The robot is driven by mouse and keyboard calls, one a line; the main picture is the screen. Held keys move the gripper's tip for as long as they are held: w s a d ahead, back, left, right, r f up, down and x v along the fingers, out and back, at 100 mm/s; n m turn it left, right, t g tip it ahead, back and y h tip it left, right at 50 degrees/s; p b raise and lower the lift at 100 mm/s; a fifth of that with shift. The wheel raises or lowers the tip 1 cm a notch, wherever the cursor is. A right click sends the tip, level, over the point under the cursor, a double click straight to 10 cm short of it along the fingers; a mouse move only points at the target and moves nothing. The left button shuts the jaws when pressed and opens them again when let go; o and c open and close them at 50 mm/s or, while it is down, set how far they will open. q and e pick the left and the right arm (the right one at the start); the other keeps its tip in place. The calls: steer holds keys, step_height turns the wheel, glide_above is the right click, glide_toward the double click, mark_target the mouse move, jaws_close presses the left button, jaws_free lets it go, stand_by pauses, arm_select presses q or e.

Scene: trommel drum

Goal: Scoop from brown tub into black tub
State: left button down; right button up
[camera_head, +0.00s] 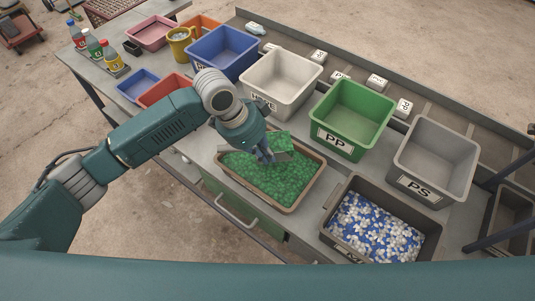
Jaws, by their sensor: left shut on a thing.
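The brown tub (308,182) stands on the bench in the middle, holding many small green granules (262,180). My left gripper (265,156) is above it, shut on a grey scoop (284,155). Green granules show at the scoop, which is low over or touching the heap; I cannot tell which. The gripper hides part of the scoop and its handle. A very dark tub (436,238) stands to the right and nearer, with mixed blue and white pellets in it. Its front label is mostly hidden. My right gripper is not in view.
Small blue (138,86) and red trays (162,90) and bottles (98,50) are at left. Another dark bin (510,215) is at right.

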arm_select(q)
steer(key=shift+h, duration=0.6)
steer(key=shift+a+f+p+v, duration=0.15)
steer(key=shift+p+v, duration=0.4)
steer(key=shift+v, duration=0.35)
steer(key=shift+a+p+v, duration=0.15)
steer(key=shift+p+v, duration=0.35)
steer(key=shift+v, duration=0.4)
steer(key=shift+a+f+p+v, duration=0.15)
steer(key=shift+p+v, duration=0.4)
steer(key=shift+v, duration=0.35)
